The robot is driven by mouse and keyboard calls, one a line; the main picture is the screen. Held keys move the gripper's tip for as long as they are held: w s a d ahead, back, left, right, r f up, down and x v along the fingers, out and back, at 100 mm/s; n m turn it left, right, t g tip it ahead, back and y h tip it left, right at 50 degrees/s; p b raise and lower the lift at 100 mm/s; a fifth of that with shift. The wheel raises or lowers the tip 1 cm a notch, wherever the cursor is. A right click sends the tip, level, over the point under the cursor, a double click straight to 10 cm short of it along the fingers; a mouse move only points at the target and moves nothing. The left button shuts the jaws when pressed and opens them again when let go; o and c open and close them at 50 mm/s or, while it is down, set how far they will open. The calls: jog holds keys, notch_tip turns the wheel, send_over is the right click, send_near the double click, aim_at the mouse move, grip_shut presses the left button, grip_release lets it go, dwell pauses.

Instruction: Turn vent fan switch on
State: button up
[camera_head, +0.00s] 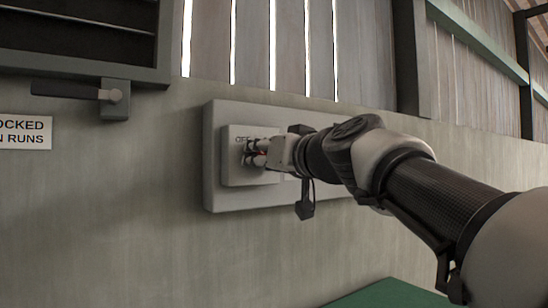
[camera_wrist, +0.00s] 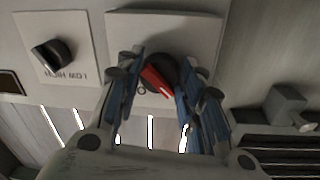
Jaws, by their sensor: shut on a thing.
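A pale switch plate (camera_head: 233,165) is mounted on a larger wall panel (camera_head: 217,200). Part of an "OFF" label shows on it, beside my gripper (camera_head: 257,152). In the wrist view the plate (camera_wrist: 205,28) carries a round dark knob with a red pointer (camera_wrist: 155,80). My gripper (camera_wrist: 160,92) is shut on this knob, with one finger on each side. The pointer slants toward the lower right in the wrist view. The fingers hide part of the knob and most of the lettering.
A second dark knob (camera_wrist: 48,55) sits on its own plate left in the wrist view. In the head view, a slatted vent (camera_head: 75,35), a dark lever handle (camera_head: 70,91) and a sign (camera_head: 25,132) are left. A green surface (camera_head: 390,295) lies below my arm.

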jog(key=shift+c, duration=0.9)
jog(key=shift+m, duration=0.3)
jog(key=m, duration=0.3)
jog(key=m+p, duration=0.1)
jog(key=m, duration=0.1)
jog(key=m+p, duration=0.1)
jog(key=m, duration=0.2)
jog(key=shift+r+m+g, duration=0.25)
jog(key=shift+m+g, duration=0.05)
jog(key=m+p, duration=0.2)
jog(key=m, duration=0.2)
jog(key=shift+g, duration=0.3)
jog(key=shift+m+y+p, duration=0.3)
jog(key=shift+m+p, duration=0.2)
jog(key=shift+m, duration=1.4)
